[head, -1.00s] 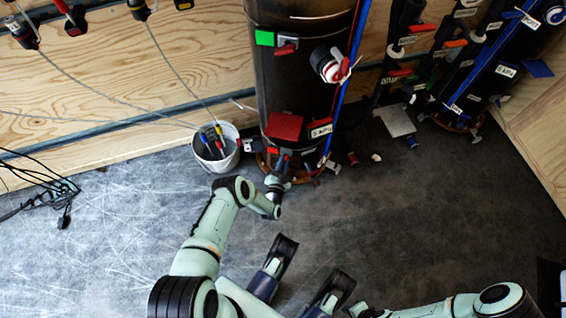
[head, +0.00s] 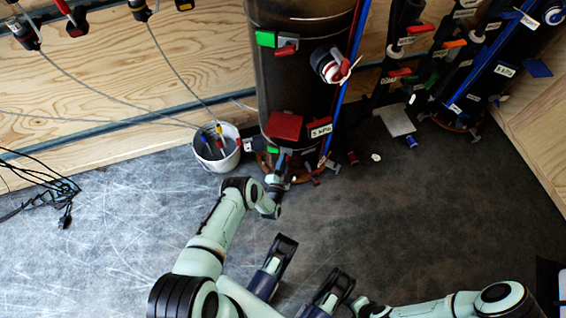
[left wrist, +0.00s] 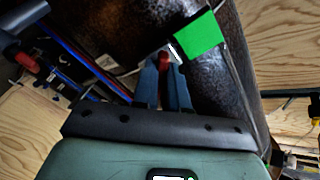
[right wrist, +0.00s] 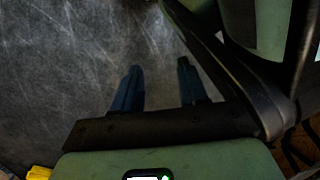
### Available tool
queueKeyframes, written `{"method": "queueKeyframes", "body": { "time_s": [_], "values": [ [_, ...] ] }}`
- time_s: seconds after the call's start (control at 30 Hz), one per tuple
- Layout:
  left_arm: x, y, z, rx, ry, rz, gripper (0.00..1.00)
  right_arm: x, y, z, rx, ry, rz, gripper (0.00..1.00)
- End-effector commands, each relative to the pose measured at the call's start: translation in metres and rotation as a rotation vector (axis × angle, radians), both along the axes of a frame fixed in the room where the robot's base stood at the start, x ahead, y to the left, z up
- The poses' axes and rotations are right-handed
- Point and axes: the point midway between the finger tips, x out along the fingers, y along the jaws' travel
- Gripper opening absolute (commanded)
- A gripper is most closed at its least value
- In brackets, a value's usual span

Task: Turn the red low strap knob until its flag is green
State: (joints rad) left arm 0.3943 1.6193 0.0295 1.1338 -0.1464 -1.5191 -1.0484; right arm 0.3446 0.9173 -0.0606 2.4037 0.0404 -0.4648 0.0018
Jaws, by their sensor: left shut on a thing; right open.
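The low strap knob is red (left wrist: 163,60) and sits low on the dark cylinder (head: 300,85). In the left wrist view it is between my left fingertips. Its flag (left wrist: 201,38) shows green, right beside the knob; in the head view the green flag (head: 278,150) is small, just above the gripper. My left gripper (head: 279,168) is shut on the knob, and its fingers hide part of it; it also shows in the left wrist view (left wrist: 164,78). My right gripper (right wrist: 157,86) is open and empty over the floor.
A white bucket (head: 228,160) stands close left of the cylinder. A red plate (head: 284,126), an upper red knob (head: 286,50) and an upper green flag (head: 265,38) are on the cylinder. A second cylinder (head: 500,60) stands at right. Cables (head: 45,185) lie on the floor at left.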

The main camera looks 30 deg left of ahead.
Motion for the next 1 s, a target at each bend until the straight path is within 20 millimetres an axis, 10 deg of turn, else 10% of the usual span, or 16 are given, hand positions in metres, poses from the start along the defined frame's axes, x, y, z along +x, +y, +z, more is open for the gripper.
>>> {"method": "queueKeyframes", "body": {
  "time_s": [0.1,0.47,1.0],
  "values": [
    [-0.001,0.000,-0.001,-0.001,0.002,0.002,0.38,0.000,0.000,0.000,0.000,0.000,0.000,0.43],
    [-0.005,-0.001,0.000,-0.002,0.002,0.000,0.38,0.002,0.000,0.002,-0.001,-0.008,0.000,0.43],
    [-0.103,-0.037,0.001,-0.003,0.004,-0.001,0.38,0.072,0.010,0.061,-0.014,-0.244,0.017,0.43]
  ]
}}
